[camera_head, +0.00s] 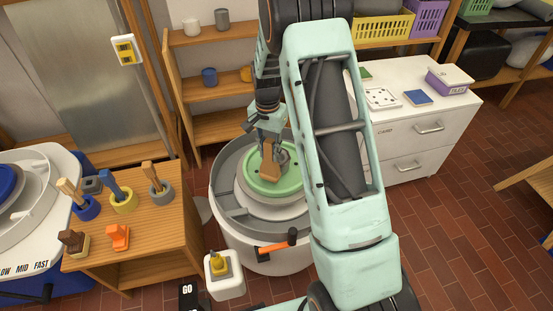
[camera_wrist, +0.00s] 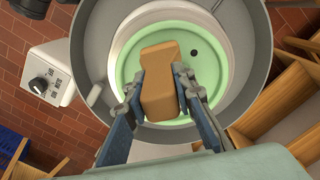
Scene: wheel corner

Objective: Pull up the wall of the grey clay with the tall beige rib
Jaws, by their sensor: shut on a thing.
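The tall beige rib (camera_head: 269,173) is a tan block held upright in my gripper (camera_head: 268,150), over the green disc (camera_head: 256,188) of the wheel. In the wrist view, my gripper (camera_wrist: 162,82) is shut with one finger on each side of the rib (camera_wrist: 158,100), and the green disc (camera_wrist: 205,80) lies behind it. A small grey shape (camera_head: 284,157) shows just right of the rib in the head view. I cannot tell whether it is the grey clay or part of a finger. No clay is clear in the wrist view, where the rib and fingers cover much of the disc.
A grey splash pan (camera_head: 226,205) rings the wheel. A lever with an orange grip (camera_head: 272,247) and a white stand with a yellow piece (camera_head: 220,265) are in front. A wooden table (camera_head: 150,235) with several tools stands left. A white drawer cabinet (camera_head: 410,135) stands right.

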